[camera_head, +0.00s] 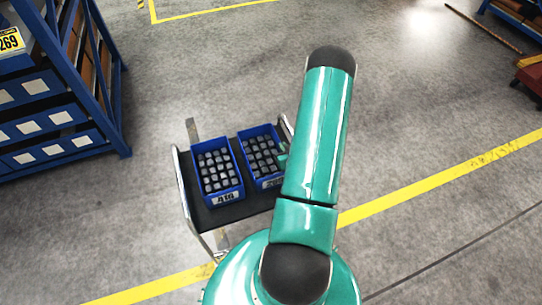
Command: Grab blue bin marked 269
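Two blue bins stand side by side on a dark cart top. The right bin (249,135) holds several grey castings; its front label (272,183) seems to start with 2, but the rest is partly hidden by my arm. The left bin (206,150) also holds several grey castings, and its label looks like 410 or 416. A small teal part of my gripper (283,155) shows at the right bin's right side. My arm hides most of it, so I cannot tell its opening or whether it touches the bin.
The cart (240,205) has metal handles at its ends. Yellow lines (440,178) cross the open grey floor. Another rack and a red object are at upper right.

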